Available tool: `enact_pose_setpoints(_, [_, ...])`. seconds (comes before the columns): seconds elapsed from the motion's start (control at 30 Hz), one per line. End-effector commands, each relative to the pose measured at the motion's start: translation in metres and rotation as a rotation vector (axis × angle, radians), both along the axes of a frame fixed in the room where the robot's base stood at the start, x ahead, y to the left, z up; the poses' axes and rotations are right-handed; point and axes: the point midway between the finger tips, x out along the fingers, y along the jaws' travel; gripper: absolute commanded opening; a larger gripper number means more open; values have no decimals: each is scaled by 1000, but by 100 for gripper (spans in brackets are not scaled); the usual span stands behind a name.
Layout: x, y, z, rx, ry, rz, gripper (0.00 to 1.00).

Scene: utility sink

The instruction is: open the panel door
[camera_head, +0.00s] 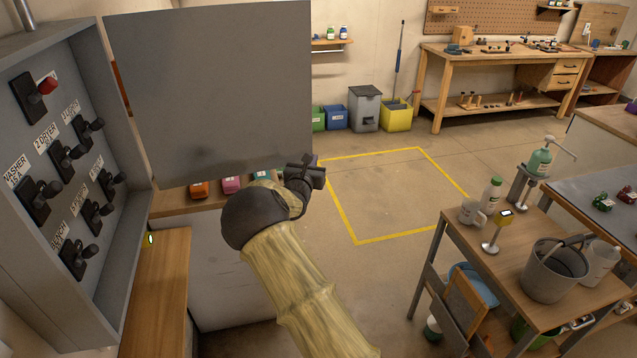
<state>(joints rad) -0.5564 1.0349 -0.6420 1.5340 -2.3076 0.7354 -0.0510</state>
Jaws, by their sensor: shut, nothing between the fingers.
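The grey panel door (215,85) stands swung out from the grey switch panel box (55,20) at the left, so the box interior is exposed. Its rows of black switches, one red lever (47,86) and white labels show. My gripper (312,168) is at the lower right corner of the door, at its free edge. The fingers are shut and hold nothing. I cannot tell whether they touch the door. My arm, in a yellowish sleeve, reaches up from the bottom of the picture.
A wooden counter (160,290) lies below the panel. A wooden cart (500,245) with a grey bucket (553,272) and bottles stands at the right. The floor inside the yellow outline (395,190) is clear. A workbench (500,60) stands at the back.

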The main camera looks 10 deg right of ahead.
Motion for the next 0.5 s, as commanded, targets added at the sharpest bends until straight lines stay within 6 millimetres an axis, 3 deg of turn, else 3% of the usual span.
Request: enact_pose_setpoints(0.5, [-70,2,-2,2,1,18,0])
